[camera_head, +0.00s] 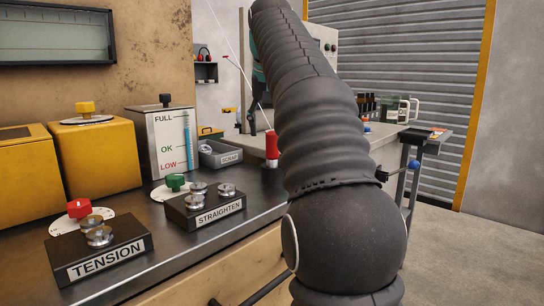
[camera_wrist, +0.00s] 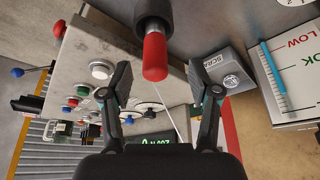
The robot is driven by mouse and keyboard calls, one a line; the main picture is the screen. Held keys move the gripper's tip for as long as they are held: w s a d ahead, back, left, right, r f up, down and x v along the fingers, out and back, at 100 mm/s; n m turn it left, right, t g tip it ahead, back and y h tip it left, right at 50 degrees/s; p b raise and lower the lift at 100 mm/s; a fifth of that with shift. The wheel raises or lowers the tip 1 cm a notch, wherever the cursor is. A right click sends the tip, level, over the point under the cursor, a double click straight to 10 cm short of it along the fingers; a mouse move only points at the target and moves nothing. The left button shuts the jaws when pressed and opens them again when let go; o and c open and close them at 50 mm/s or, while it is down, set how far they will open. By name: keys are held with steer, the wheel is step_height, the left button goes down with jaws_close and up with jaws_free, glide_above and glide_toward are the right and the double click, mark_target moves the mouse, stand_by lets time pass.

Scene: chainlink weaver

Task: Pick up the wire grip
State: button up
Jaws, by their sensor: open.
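A short red cylinder (camera_head: 271,145) stands near the right end of the dark bench, with a thin pale wire rising from about its place. I cannot tell for sure that it is the wire grip. In the wrist view a red-ended dark cylinder (camera_wrist: 155,58), seemingly the same thing, shows just above the gap between my fingers. A thin wire runs from near its red end toward my palm. My gripper (camera_wrist: 163,88) is open and empty, one finger on each side of the gap.
The bench holds a TENSION block (camera_head: 102,255), a STRAIGHTEN block (camera_head: 204,212), a FULL/OK/LOW gauge box (camera_head: 168,140) and a SCRAP bin (camera_head: 220,153); the bin also shows right of my fingers in the wrist view (camera_wrist: 224,72). A button panel (camera_wrist: 125,80) lies behind my left finger.

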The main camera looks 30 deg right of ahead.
mark_target(272, 152)
steer(key=shift+d+x, duration=0.1)
steer(key=shift+x, duration=1.8)
steer(key=shift+d+x, duration=0.15)
steer(key=shift+x, duration=1.8)
steer(key=shift+s, duration=0.15)
jaws_close()
